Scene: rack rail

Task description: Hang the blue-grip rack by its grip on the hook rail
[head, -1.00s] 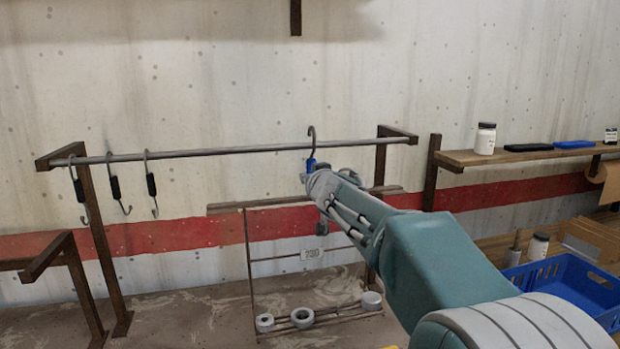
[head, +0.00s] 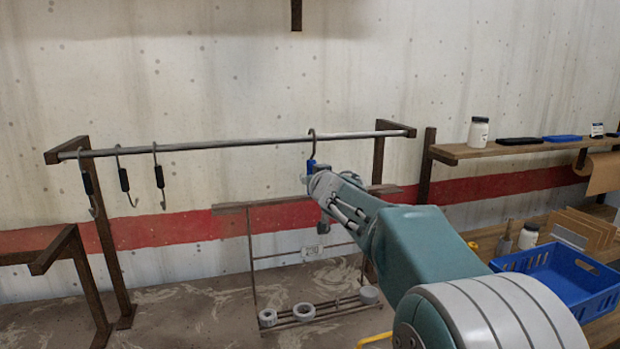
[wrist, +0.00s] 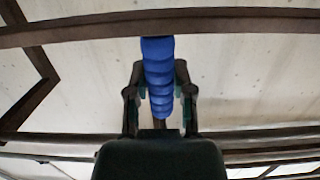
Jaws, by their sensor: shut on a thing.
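The blue-grip rack is a thin brown wire frame (head: 252,262) with a blue grip (head: 311,166) and a metal hook (head: 312,140) on top. My gripper (head: 316,182) is shut on the blue grip, which also shows between the fingers in the wrist view (wrist: 158,52). The hook's curve rises slightly above the grey hook rail (head: 230,144) and overlaps it, right of the rail's middle. I cannot tell whether the hook rests on the rail. Tape rolls (head: 303,312) sit on the rack's bottom shelf. My arm hides part of the rack's right side.
Three black-grip hooks (head: 124,179) hang at the rail's left end. Brown posts (head: 103,235) and a bracket (head: 394,128) support the rail. A wall shelf (head: 455,151) with a white jar (head: 478,133) and a blue crate (head: 560,280) are at right. The rail's middle is clear.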

